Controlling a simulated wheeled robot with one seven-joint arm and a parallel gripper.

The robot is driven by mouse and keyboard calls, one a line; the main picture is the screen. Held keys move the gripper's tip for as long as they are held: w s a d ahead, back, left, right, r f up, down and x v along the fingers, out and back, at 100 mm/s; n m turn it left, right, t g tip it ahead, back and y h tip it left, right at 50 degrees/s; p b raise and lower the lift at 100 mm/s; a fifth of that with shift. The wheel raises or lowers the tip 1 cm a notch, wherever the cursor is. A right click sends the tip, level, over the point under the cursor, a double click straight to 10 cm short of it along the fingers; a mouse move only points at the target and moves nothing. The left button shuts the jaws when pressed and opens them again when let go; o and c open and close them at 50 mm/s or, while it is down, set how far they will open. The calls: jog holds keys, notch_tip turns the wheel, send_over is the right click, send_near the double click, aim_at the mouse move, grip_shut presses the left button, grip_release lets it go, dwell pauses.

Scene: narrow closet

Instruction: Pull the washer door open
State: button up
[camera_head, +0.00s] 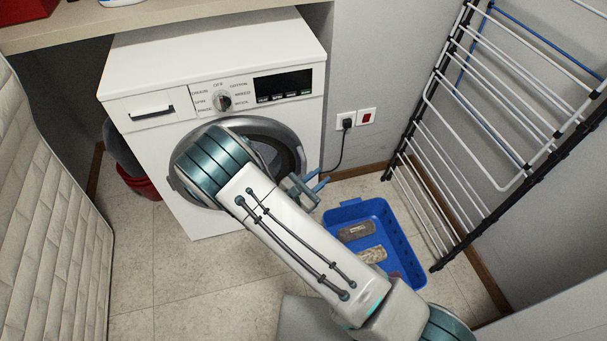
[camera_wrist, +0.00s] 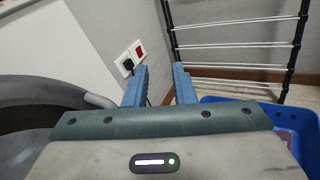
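The white washer (camera_head: 150,65) stands against the back wall under a shelf. Its round door (camera_head: 283,133) has a grey rim and dark glass and looks shut. My arm hides the left and lower part of it. In the wrist view the door (camera_wrist: 22,95) fills the left side, with a light grey piece on its rim (camera_wrist: 98,100) left of my fingers. My gripper (camera_head: 314,186) is at the right side of the door; in the wrist view its two blue fingers (camera_wrist: 160,82) are apart with nothing between them. Whether a finger touches the rim cannot be told.
A blue crate (camera_head: 398,222) with several items sits on the floor right of my gripper. A drying rack (camera_head: 440,175) leans at the right wall. A socket and switch (camera_head: 357,120) are on the wall. A red basket (camera_head: 138,184) is left of the washer; a padded panel (camera_head: 45,200) stands at left.

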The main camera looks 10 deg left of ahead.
aim_at(303, 171)
jog(key=s+a+f+n+t+y+b, duration=0.15)
jog(key=a+f+n+t+y, duration=0.25)
jog(key=a+f+n+y, duration=0.55)
jog(key=w+d+h+b, duration=0.1)
jog(key=w, duration=0.3)
jog(key=w+d+f+m+h, duration=0.1)
jog(key=w+d, duration=0.1)
jog(key=w, duration=0.3)
jog(key=w+d+h+b, duration=0.1)
jog(key=w, duration=0.3)
jog(key=shift+w+d+f+m+b, duration=0.15)
jog(key=shift+w+f+m+b, duration=0.1)
jog(key=shift+m+b, duration=0.1)
jog(key=shift+s, duration=0.1)
grip_shut()
